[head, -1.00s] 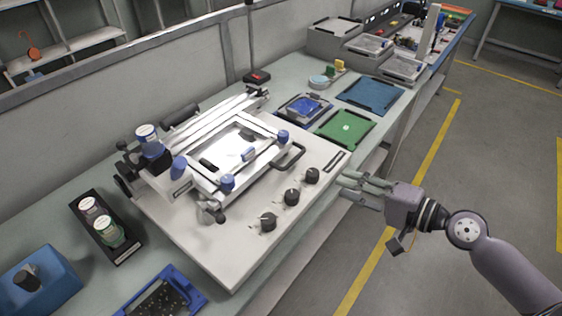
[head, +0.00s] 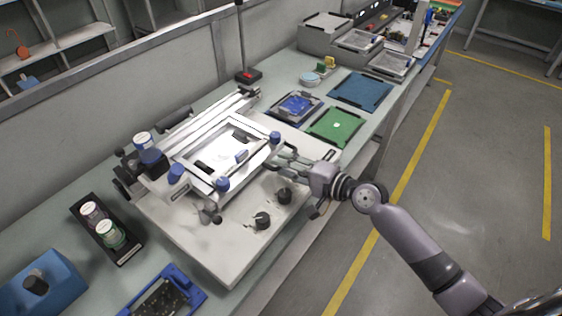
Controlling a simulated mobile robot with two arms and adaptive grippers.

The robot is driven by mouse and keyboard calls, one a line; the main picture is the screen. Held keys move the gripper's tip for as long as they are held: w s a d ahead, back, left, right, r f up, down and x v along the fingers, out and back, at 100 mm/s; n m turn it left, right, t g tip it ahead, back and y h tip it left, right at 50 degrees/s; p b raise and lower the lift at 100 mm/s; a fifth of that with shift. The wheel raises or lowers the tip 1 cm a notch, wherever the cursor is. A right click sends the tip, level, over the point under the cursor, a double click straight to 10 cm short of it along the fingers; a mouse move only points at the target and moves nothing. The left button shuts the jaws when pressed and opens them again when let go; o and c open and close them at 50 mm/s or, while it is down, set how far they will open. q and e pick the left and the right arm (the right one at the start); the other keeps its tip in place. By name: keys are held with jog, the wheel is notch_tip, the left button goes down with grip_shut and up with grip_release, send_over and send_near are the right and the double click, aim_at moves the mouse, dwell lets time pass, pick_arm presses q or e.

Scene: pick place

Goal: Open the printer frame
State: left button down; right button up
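The printer (head: 190,232) is a white-topped unit on the bench. Its white frame (head: 199,184), with blue knobs at its corners, lies down flat over the bed. The dark handle (head: 274,152) is on the frame's right side and is partly covered by my fingers. My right gripper (head: 283,162) reaches in from the right, with its fingers at the handle. The fingers look apart, one above the other; contact with the handle is hard to make out. My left gripper is not in view.
Black knobs (head: 262,220) stand on the printer's front edge, below my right gripper. A green mat (head: 334,125), a blue mat (head: 361,90) and a blue tray (head: 296,106) lie behind. A dark holder with jars (head: 124,252) and a blue box (head: 58,283) stand at left.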

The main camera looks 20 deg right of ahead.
jog(key=shift+x, duration=0.85)
jog(key=shift+c, duration=0.2)
jog(key=shift+s, duration=0.1)
jog(key=c, duration=0.7)
jog(key=shift+f, duration=0.1)
grip_shut()
